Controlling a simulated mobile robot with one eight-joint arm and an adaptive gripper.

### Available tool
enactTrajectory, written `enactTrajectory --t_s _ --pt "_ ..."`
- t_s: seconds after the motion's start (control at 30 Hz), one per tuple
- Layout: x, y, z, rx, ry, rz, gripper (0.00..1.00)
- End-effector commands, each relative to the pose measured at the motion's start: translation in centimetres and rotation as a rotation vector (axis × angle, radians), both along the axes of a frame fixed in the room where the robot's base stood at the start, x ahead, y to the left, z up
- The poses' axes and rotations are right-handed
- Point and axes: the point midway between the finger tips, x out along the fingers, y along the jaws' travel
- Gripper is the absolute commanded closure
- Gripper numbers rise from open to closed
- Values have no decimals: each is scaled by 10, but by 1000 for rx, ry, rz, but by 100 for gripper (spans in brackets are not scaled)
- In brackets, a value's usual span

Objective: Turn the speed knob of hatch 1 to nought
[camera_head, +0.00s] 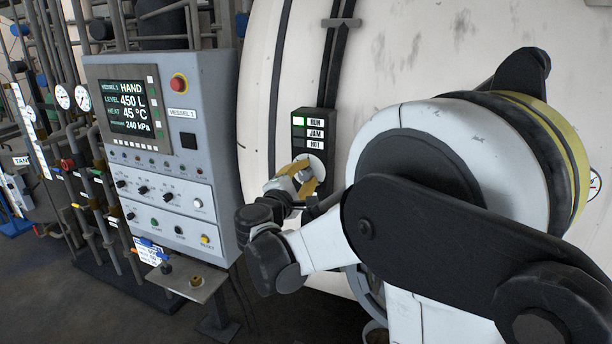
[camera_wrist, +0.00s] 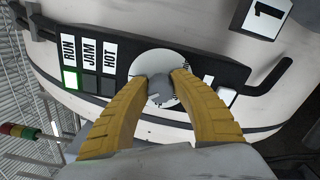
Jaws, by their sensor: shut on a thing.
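The speed knob (camera_wrist: 161,92) is a small grey knob on a round white dial (camera_wrist: 158,64), set in a black control strip below the RUN, JAM and HOT labels. In the wrist view the two yellow fingertips of my gripper (camera_wrist: 164,78) are shut on the knob from both sides. A white plate with the number 1 (camera_wrist: 262,14) is on the vessel near the strip. In the head view my gripper (camera_head: 307,178) is at the white dial (camera_head: 315,165), and the fingers hide most of the knob. The knob's exact setting cannot be read.
The black strip (camera_head: 299,122) shows a lit RUN lamp. A grey control panel (camera_head: 160,150) with a screen, red button and several small knobs stands left of my arm. The large white vessel (camera_head: 390,50) fills the background. Pipes and gauges stand at far left.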

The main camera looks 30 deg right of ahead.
Motion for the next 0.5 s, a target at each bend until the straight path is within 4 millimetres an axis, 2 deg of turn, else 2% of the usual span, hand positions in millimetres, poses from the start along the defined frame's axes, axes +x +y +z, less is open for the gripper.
enactTrajectory --t_s 0.5 --pt "0 0 -1 274 -353 1 100"
